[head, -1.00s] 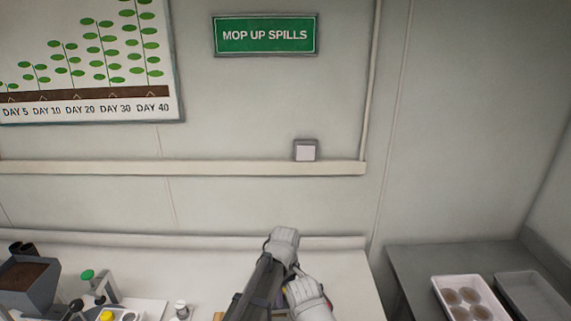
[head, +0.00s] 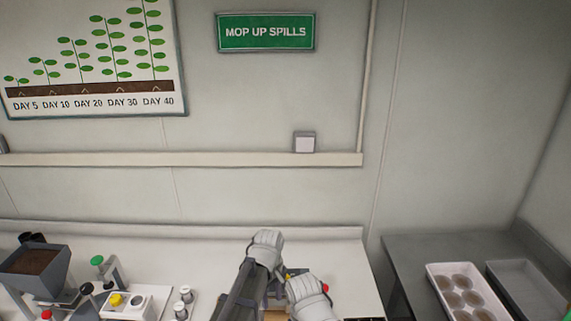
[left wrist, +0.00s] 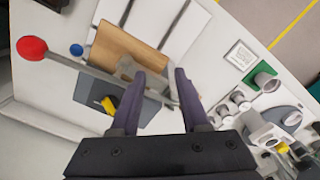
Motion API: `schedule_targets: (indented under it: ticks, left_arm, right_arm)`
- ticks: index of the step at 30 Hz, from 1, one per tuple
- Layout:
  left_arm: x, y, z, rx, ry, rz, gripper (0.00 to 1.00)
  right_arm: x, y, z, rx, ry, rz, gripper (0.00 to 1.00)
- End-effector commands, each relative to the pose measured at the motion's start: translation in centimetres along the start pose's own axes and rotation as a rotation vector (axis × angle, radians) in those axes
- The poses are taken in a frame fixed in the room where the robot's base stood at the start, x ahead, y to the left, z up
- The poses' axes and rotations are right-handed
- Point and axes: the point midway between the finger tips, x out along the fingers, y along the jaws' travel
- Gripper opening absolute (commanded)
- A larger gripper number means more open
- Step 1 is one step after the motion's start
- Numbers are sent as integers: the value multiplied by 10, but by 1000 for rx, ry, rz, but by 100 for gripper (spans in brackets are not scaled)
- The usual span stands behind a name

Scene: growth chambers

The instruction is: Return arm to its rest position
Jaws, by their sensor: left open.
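My left arm (head: 268,247) rises from the bottom of the head view, folded, with its white joints over the bench. My left gripper (left wrist: 160,74) shows in the left wrist view with its two dark fingers apart. It faces down over the bench. A wooden board (left wrist: 118,45) and a grey pad (left wrist: 145,108) with a yellow item on it lie beneath. No object is clearly held between the fingers. My right gripper is not in view.
At right a grey table (head: 410,250) holds a white tray (head: 435,275) of round dishes and an empty grey tray (head: 525,290).

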Motion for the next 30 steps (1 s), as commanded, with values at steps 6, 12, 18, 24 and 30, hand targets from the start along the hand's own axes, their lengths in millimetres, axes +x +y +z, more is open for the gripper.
schedule_targets:
  ticks: [6, 12, 18, 24, 30]
  left_arm:
    - [0, -44, -3, 145, 10, 8, 46]
    - [-1, -85, -6, 305, 24, 15, 46]
    - [-2, -124, -4, 465, 39, 17, 46]
    - [-2, -158, -1, 612, 54, 16, 46]
    - [26, -148, 17, 703, 41, -4, 46]
  right_arm:
    - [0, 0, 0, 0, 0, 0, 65]
    - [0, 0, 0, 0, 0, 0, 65]
    - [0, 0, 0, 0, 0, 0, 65]
    - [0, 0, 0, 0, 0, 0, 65]
    - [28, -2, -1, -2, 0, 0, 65]
